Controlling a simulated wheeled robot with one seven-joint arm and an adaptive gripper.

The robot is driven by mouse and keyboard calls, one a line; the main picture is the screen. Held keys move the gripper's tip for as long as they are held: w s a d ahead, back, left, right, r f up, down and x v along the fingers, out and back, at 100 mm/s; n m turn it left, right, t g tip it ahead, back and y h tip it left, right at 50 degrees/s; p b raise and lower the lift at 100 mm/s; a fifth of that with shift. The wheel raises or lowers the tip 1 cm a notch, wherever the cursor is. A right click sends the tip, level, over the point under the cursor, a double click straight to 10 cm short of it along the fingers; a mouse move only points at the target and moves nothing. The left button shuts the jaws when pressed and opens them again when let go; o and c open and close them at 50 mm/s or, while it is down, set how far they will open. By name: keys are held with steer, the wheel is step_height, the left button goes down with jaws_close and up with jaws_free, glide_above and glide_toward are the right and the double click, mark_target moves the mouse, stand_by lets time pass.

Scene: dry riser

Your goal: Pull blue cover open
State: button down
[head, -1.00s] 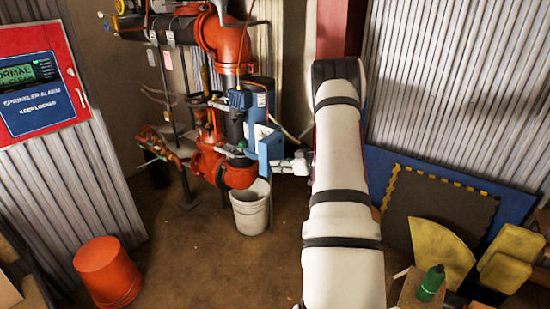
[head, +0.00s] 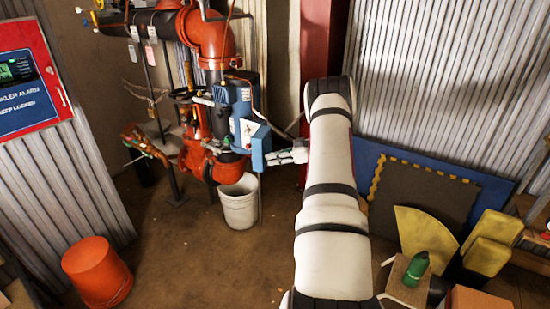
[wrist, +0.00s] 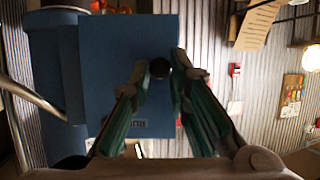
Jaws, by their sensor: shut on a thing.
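The blue cover (head: 261,149) is on the front of a blue box (head: 240,100) mounted on the orange-red pipework. It stands out at an angle from the box, and a pale inner area shows beside it. In the wrist view the blue cover (wrist: 110,60) fills the left middle, with a round dark knob (wrist: 160,68) on it. My gripper (head: 275,156) is at the cover's right side. In the wrist view its fingertips (wrist: 161,74) close around the knob. The far side of the cover is hidden.
A white bucket (head: 239,203) stands on the floor below the box. An orange bucket (head: 97,272) is at the lower left. A small table with a green bottle (head: 416,268) and yellow pieces (head: 424,236) are at the right. Open floor lies in the middle.

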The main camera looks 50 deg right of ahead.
steer(key=shift+w+a, duration=0.1)
steer(key=c, duration=1.5)
jaws_free()
steer(key=v, duration=1.2)
